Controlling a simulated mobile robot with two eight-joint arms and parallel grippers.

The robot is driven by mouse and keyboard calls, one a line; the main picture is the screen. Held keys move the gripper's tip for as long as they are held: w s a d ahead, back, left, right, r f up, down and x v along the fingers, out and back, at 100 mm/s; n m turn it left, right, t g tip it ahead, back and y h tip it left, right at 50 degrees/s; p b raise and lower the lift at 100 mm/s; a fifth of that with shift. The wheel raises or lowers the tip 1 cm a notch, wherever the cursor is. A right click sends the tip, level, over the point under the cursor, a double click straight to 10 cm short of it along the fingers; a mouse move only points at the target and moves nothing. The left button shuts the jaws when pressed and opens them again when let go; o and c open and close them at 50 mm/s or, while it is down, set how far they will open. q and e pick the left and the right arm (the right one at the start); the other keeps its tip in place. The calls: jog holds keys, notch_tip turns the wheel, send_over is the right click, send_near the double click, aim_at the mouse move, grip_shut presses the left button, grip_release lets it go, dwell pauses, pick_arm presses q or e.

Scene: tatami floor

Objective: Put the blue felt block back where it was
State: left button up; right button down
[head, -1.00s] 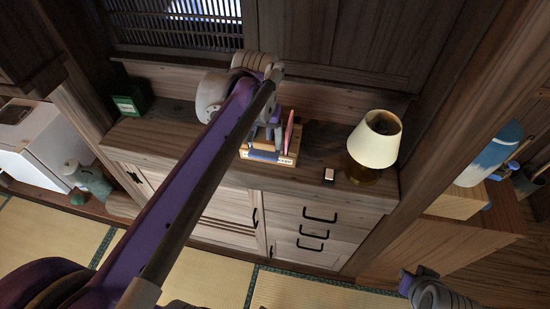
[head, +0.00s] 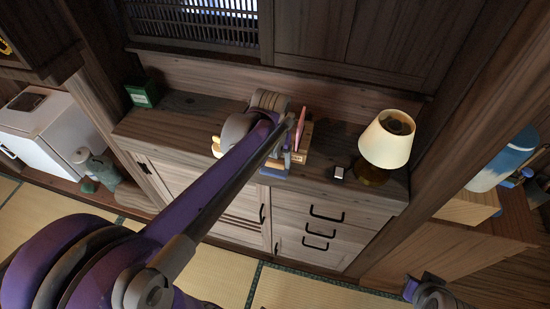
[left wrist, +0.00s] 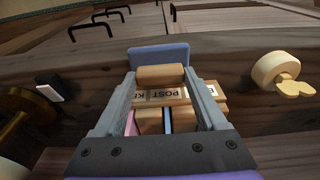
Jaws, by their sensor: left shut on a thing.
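The blue felt block (left wrist: 158,55) shows in the left wrist view just past my fingertips, with a wooden grip (left wrist: 161,76) on its near side. My left gripper (left wrist: 160,80) is shut on that wooden grip. In the head view my left gripper (head: 284,148) is over the cabinet top, partly hidden by its own arm, with the blue block (head: 274,172) at the front of the wooden letter rack (head: 301,157). The labelled rack (left wrist: 205,91) lies below the fingers in the wrist view; I cannot tell whether the block touches it. Part of my right arm shows at lower right; its jaws are unclear.
A lamp (head: 386,142) and a small black-and-white item (head: 339,172) stand right of the rack on the cabinet top (head: 190,128). A cream round object (left wrist: 279,70) lies on the rack's other side. A green box (head: 143,94) stands at the far left.

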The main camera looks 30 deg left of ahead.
pick_arm(q)
jog(key=shift+f, duration=0.1)
jog(key=shift+f, duration=0.15)
jog(key=o, duration=1.4)
notch_tip(320, 180, up, 12)
jog(key=s, duration=0.2)
jog(key=m+t, duration=0.3)
jog(key=t, duration=0.1)
send_near(274, 174)
jog(key=s+d+f, duration=0.5)
jog(key=s+f, duration=0.1)
jog(key=shift+d+f, duration=0.25)
jog(key=shift+d, duration=0.05)
